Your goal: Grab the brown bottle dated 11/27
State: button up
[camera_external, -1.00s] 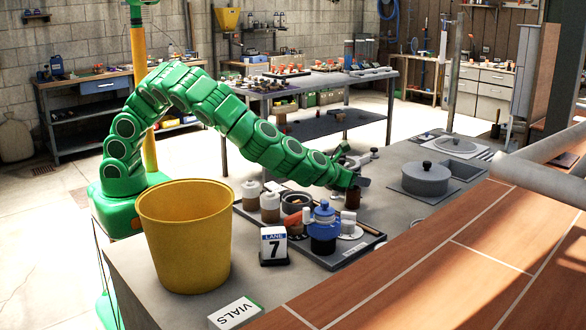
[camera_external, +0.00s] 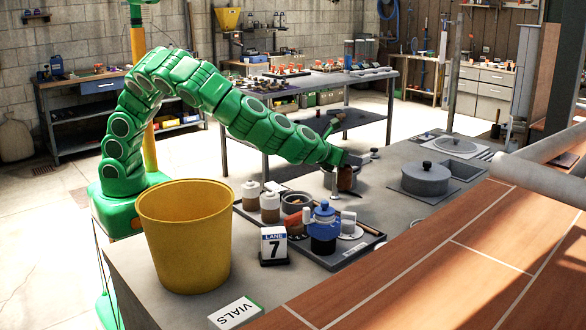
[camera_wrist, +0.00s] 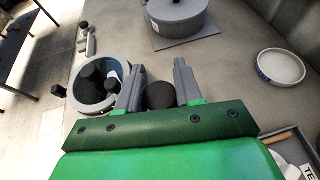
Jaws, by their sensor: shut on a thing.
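A small brown bottle (camera_external: 346,178) is held by my gripper (camera_external: 345,164) above the counter in the external view. In the wrist view, a dark round cap (camera_wrist: 160,95) sits between the two fingers of my gripper (camera_wrist: 160,93). The bottle's body is hidden below the cap there. No date can be read on the bottle in either view.
A round grey container (camera_wrist: 97,98) with dark-capped items stands left of the fingers in the wrist view. A lidded grey pot (camera_external: 425,180) stands to the right. A tray (camera_external: 347,258) with jars and a blue pot (camera_external: 323,230) is in front. A yellow bucket (camera_external: 185,240) stands at left.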

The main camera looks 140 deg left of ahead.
jog(key=s+d+r, duration=0.6)
jog(key=s, duration=0.3)
jog(key=shift+d+r, duration=0.25)
